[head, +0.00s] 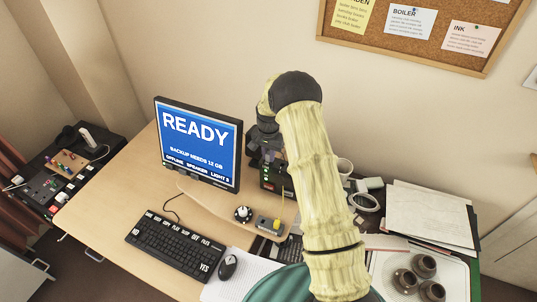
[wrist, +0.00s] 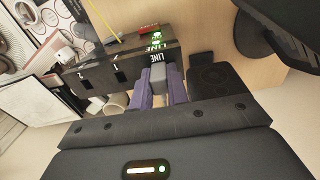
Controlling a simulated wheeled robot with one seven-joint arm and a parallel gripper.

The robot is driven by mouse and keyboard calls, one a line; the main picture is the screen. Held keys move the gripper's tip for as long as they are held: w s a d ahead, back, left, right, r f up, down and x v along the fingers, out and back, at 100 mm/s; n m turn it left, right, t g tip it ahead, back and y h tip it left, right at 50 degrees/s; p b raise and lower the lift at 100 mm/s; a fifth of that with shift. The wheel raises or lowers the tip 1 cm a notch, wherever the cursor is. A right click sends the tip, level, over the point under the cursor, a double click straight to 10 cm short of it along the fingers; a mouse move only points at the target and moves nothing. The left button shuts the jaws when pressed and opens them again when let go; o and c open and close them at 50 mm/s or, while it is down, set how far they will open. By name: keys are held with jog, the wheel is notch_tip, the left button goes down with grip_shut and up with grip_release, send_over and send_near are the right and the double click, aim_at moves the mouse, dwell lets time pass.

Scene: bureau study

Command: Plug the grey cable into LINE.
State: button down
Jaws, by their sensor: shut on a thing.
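In the wrist view my gripper (wrist: 160,86) has its two purple-grey fingers closed on a grey plug (wrist: 158,74). The plug is at the face of a dark box (wrist: 95,76), right by the white word LINE. A green word and a green light (wrist: 156,38) show on the box just above. I cannot tell how deep the plug sits, as the fingers and the box edge hide its tip. Other dark slots show to the left on the same face.
A monitor (head: 198,142) reading READY stands left of the box, with a keyboard (head: 176,245) and mouse (head: 228,266) in front. The desk's left side is clear.

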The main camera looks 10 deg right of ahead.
jog(key=c, duration=1.3)
grip_release()
notch_tip(320, 180, up, 17)
jog(key=b, duration=0.5)
jog(key=shift+r, duration=0.2)
